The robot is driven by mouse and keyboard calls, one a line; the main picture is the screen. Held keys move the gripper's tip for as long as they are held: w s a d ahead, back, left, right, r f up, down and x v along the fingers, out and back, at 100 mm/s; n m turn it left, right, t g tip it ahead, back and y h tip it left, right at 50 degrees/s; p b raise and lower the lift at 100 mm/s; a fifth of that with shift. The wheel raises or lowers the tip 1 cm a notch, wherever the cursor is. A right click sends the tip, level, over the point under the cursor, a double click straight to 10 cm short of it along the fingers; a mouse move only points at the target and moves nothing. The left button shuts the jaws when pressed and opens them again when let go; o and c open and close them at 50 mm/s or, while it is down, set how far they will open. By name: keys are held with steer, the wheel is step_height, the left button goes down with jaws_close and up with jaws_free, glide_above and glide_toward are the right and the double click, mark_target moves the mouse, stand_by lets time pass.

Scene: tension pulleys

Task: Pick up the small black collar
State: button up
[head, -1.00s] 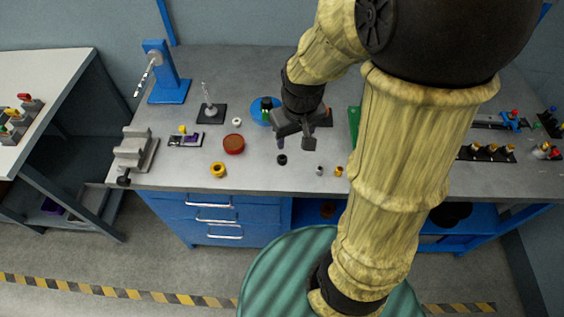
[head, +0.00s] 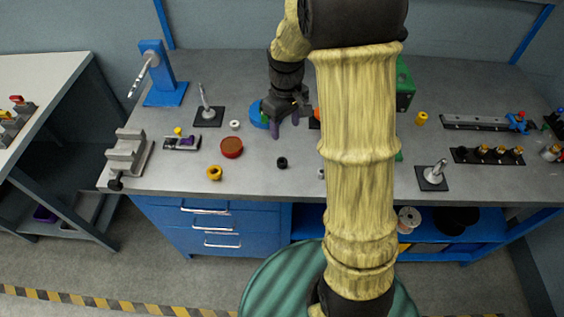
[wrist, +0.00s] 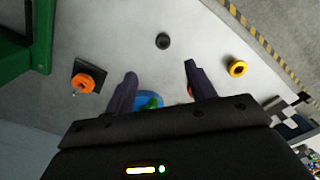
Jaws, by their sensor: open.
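The small black collar (head: 282,162) lies on the grey bench top near its front edge, with clear space around it. In the wrist view the collar (wrist: 163,41) shows beyond my fingertips, roughly in line with the gap between them. My gripper (head: 286,122) is open and empty, with its fingers pointing down behind the collar, farther from the front edge. Both purple-grey fingers of my gripper (wrist: 160,70) show in the wrist view, spread apart. Nothing touches the collar.
A yellow ring (head: 214,173), a red-brown disc (head: 231,148) and a white ring (head: 235,125) lie to the left. A blue round piece (head: 257,113) is beside my gripper. A green block (head: 405,85) stands at the right. My arm hides part of the bench.

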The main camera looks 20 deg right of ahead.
steer(key=p, duration=0.1)
glide_above(282, 158)
steer(key=s, duration=0.2)
steer(key=f, duration=0.9)
steer(key=shift+w+d+f, duration=0.25)
steer(key=shift+f, duration=0.15)
steer(key=shift+f, duration=0.1)
steer(key=shift+w+a+f+p, duration=0.2)
steer(key=shift+f+p, duration=0.35)
steer(key=shift+f, duration=0.7)
steer(key=shift+w+a+f+p, duration=0.15)
steer(key=shift+f+p, duration=0.4)
steer(key=shift+f, duration=0.7)
steer(key=shift+s, duration=0.1)
steer(key=c, duration=1)
